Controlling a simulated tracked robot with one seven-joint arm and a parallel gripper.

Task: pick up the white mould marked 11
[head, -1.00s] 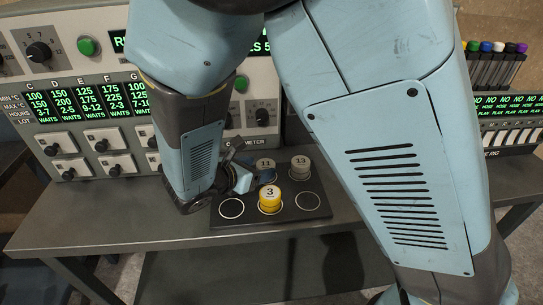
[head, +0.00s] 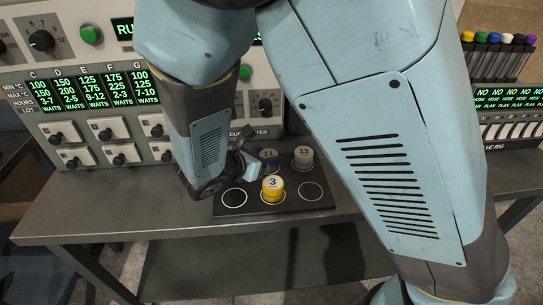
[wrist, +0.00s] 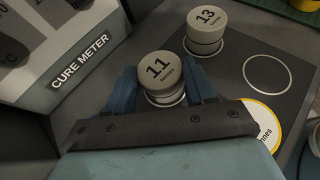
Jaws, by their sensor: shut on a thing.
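The white mould marked 11 (wrist: 160,66) stands upright between the two blue fingers of my gripper (wrist: 163,90) in the wrist view. The fingers are shut on its sides. In the head view the mould (head: 268,154) is partly hidden behind my gripper (head: 258,163), at the back row of the dark tray (head: 233,209). I cannot tell whether it is clear of the tray.
A white mould marked 13 (head: 303,155) stands just right of it. A yellow mould marked 3 (head: 272,190) stands in front. Empty ringed places (head: 310,191) lie at the tray's front. The Cure Meter panel (wrist: 80,60) rises close behind on the left.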

